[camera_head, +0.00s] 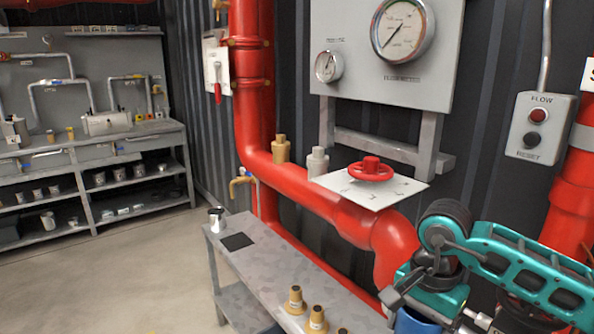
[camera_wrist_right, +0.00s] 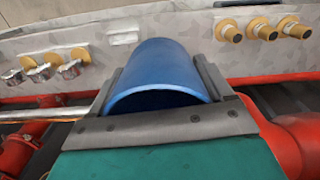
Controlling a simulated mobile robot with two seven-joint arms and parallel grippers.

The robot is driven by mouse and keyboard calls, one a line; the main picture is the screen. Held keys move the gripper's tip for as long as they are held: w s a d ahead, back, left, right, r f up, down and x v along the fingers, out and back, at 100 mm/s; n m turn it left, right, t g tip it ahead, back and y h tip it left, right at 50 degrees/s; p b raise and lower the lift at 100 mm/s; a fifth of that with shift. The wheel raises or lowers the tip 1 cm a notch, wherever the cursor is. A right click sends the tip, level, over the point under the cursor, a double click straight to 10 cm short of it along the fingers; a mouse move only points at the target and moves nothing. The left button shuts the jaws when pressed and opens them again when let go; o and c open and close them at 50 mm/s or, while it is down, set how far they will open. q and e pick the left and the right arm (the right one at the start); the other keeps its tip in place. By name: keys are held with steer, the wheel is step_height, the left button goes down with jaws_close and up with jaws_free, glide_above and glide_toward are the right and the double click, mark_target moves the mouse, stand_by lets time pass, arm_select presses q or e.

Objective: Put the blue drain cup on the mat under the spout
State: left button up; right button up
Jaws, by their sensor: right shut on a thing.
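The blue drain cup (camera_head: 414,322) is at the bottom right of the head view, partly hidden by my right gripper (camera_head: 432,314) and cut off by the frame edge. In the right wrist view the cup (camera_wrist_right: 160,70) lies between the two grey fingers of my right gripper (camera_wrist_right: 162,76), which is shut on it. The black square mat (camera_head: 238,241) lies bare at the far left end of the grey bench. The brass spout (camera_head: 240,182) sticks out from the red pipe above and behind the mat. My left gripper is not in view.
A small silver and black cup (camera_head: 216,214) stands at the bench corner beside the mat. Several brass fittings (camera_head: 295,300) stand on the near part of the grey bench (camera_head: 268,258). A red pipe (camera_head: 330,205) with a red handwheel (camera_head: 371,170) runs behind it.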

mark_target(431, 332)
steer(key=n, duration=0.2)
steer(key=s+r+n+p, duration=0.1)
steer(key=n, duration=0.1)
steer(key=s+r+n, duration=0.1)
steer(key=n, duration=0.1)
steer(key=shift+r, duration=0.2)
steer(key=n, duration=0.2)
steer(key=s+r+n+p, duration=0.1)
steer(key=shift+s+n, duration=0.1)
steer(key=shift+n, duration=0.3)
steer(key=shift+s, duration=0.1)
